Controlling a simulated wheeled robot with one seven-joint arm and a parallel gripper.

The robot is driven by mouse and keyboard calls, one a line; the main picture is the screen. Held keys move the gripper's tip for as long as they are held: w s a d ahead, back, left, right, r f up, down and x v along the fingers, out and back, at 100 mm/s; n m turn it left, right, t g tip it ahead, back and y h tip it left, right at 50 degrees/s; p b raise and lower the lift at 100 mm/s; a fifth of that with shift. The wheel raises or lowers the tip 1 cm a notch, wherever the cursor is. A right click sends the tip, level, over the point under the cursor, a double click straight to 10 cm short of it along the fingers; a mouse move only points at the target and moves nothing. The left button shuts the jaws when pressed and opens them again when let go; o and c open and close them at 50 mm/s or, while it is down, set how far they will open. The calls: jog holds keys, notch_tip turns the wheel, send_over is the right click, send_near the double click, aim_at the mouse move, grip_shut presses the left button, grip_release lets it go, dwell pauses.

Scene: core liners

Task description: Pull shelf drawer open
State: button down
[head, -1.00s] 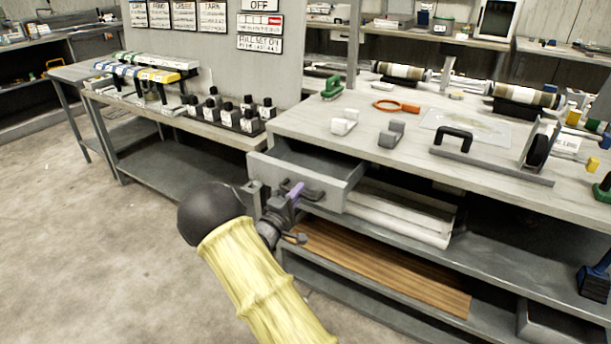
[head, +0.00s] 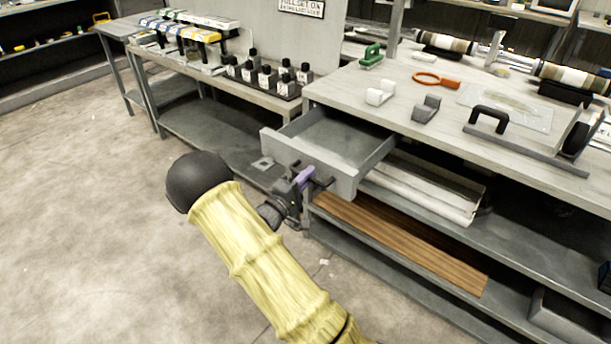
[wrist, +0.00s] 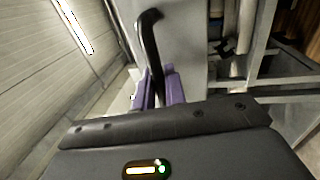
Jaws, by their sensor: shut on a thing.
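The shelf drawer (head: 352,184) is a grey open-topped box under the workbench top. It stands well out from the bench, and its inside looks empty. My gripper (head: 306,178) is at the drawer's front panel, with its purple fingers around the dark handle. In the wrist view the black bar handle (wrist: 149,40) runs between the purple fingertips (wrist: 159,88) of my gripper, which is shut on it. The grey drawer front (wrist: 185,50) fills the area behind the handle. The far part of the drawer is hidden under the bench top.
The bench top (head: 340,92) carries a grey block (head: 426,108), a white block (head: 380,93), an orange ring tool (head: 436,80) and a green tool (head: 371,55). White tubes (head: 430,190) and wooden boards (head: 400,245) lie on shelves below. Open floor (head: 80,220) is at the left.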

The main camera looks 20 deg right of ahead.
jog(key=shift+f, duration=0.1)
jog(key=c, duration=1.6)
grip_release()
jog(key=shift+o, duration=0.2)
jog(key=p+v, duration=0.1)
jog(key=v, duration=1.6)
jog(key=shift+a, duration=0.25)
jog(key=shift+d, duration=0.1)
